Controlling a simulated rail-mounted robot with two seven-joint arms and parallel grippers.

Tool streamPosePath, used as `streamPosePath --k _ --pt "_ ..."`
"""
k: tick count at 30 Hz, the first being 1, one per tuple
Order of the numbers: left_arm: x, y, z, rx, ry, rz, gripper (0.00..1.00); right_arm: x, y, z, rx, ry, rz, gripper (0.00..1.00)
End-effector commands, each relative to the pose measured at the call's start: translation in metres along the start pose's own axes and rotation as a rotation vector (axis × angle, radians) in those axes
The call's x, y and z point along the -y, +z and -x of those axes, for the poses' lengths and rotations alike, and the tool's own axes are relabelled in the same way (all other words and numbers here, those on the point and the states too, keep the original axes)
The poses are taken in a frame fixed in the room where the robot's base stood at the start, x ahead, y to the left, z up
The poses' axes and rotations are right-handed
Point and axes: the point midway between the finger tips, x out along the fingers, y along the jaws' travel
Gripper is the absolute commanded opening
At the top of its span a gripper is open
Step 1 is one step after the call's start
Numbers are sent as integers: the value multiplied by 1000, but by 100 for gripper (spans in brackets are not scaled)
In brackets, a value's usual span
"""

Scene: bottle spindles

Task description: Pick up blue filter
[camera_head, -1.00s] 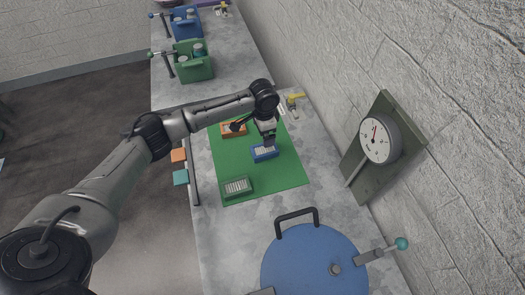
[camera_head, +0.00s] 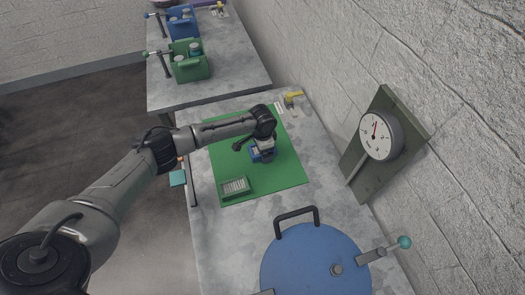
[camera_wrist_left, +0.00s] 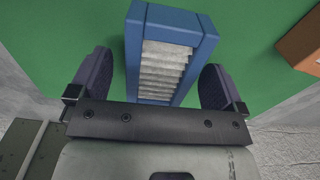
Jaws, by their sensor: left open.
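The blue filter (camera_head: 254,154), a small blue box frame with a pale pleated core, lies on the green mat (camera_head: 287,172). In the left wrist view the filter (camera_wrist_left: 137,50) stands between the two finger pads, with a gap on each side. My left gripper (camera_head: 264,157) is over the filter and hides part of it. In the left wrist view my left gripper (camera_wrist_left: 160,85) is open, its fingers straddling the near part of the filter. My right gripper is not in view.
An orange filter shows at the right edge of the wrist view (camera_wrist_left: 302,42). A blue round lid with a handle (camera_head: 315,262) is in front. A gauge (camera_head: 380,137) stands against the wall.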

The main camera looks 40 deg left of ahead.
Motion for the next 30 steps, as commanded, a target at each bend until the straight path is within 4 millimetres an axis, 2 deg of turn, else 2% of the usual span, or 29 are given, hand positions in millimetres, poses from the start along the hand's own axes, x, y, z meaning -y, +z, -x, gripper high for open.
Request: streamPosePath --k 10,26,30 --pt "0 0 -5 1 0 -1 95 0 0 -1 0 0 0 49" --pt "0 0 -5 0 0 -1 44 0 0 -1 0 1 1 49" --pt "0 0 -4 0 0 0 43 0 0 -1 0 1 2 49"
